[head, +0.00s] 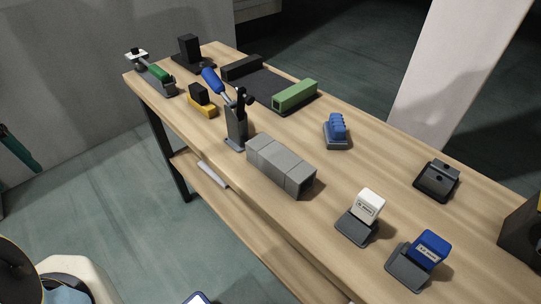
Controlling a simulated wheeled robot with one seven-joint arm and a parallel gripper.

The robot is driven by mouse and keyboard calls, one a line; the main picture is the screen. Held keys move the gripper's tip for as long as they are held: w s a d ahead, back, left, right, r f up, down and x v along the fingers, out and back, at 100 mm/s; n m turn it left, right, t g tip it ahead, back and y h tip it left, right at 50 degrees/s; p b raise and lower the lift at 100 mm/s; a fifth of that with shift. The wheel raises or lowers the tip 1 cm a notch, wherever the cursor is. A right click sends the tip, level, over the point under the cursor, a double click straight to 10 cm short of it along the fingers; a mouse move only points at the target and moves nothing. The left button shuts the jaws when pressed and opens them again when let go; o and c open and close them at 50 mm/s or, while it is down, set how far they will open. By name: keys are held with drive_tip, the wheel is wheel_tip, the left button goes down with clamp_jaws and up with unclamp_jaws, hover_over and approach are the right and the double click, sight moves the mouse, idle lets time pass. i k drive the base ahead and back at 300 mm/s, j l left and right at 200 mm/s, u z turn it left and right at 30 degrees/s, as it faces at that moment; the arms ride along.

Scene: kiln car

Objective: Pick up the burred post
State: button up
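No thing in the head view can be made out for certain as the burred post, and no burr can be made out at this size. A long grey block (281,165), divided into a few sections, lies on the wooden bench (385,165) near its front edge. A green block (295,95) lies at the right end of a black tray (262,84) farther back. A dark upright piece (237,125) with a blue handle (212,80) stands just left of the grey block. My gripper is not in view.
A white labelled block (369,205) and a blue labelled block (432,246) sit in dark holders at the front right. A blue ridged piece (337,127) and a black box (437,180) stand behind. A green-handled tool (159,73) lies far left. A pale pillar (455,75) rises behind.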

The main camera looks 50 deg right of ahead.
sight(292, 174)
drive_tip(key=z, duration=0.8)
drive_tip(key=k+j+z, duration=0.2)
drive_tip(key=z, duration=0.2)
drive_tip(key=k+j+z, duration=0.15)
drive_tip(key=z, duration=0.2)
drive_tip(key=k, duration=0.1)
